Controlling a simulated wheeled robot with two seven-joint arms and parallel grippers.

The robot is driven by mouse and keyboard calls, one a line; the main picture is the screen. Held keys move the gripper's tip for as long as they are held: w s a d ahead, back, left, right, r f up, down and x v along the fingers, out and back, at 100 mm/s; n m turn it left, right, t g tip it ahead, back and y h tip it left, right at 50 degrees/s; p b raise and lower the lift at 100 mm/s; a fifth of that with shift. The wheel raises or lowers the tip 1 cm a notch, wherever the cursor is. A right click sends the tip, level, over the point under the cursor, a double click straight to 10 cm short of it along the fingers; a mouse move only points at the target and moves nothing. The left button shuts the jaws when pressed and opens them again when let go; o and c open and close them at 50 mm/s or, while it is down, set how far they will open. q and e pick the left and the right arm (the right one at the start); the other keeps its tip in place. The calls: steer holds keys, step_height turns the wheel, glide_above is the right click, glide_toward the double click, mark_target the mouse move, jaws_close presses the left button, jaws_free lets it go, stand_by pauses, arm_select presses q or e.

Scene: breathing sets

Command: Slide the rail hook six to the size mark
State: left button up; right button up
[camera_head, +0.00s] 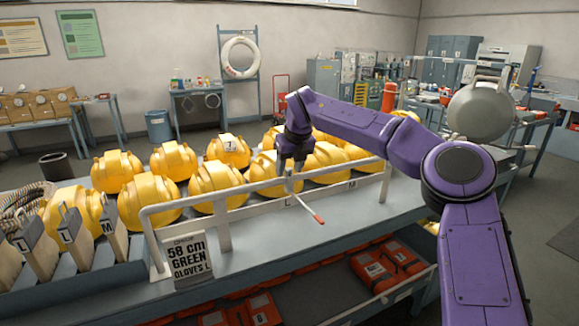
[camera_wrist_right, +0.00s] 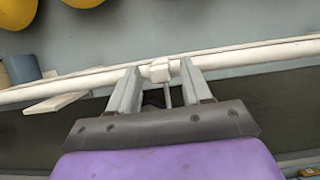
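A white rail (camera_head: 228,199) runs along the front edge of the table. A slider collar (camera_wrist_right: 160,70) sits on it, and a thin hook with a red tip (camera_head: 318,218) hangs forward from it in the head view. My right gripper (camera_head: 291,166) is at this collar from above. In the right wrist view its two fingers (camera_wrist_right: 160,72) are spread to either side of the collar, with no clear grip on it. A sign (camera_head: 188,259) at the rail's left end reads "58 cm GREEN GLOVES L". A small dark mark (camera_head: 352,184) shows on the rail's lower bar. My left gripper is out of view.
Several yellow helmets (camera_head: 217,184) stand close behind the rail. Lettered tool holders (camera_head: 78,240) are at the left. Orange packs (camera_head: 388,264) lie on the shelf below. The tabletop (camera_head: 265,236) in front of the rail is mostly clear.

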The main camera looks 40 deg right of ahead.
steer(key=b+v, duration=0.1)
steer(key=v, duration=0.9)
steer(key=shift+r, duration=0.3)
steer(key=shift+s+a, duration=0.1)
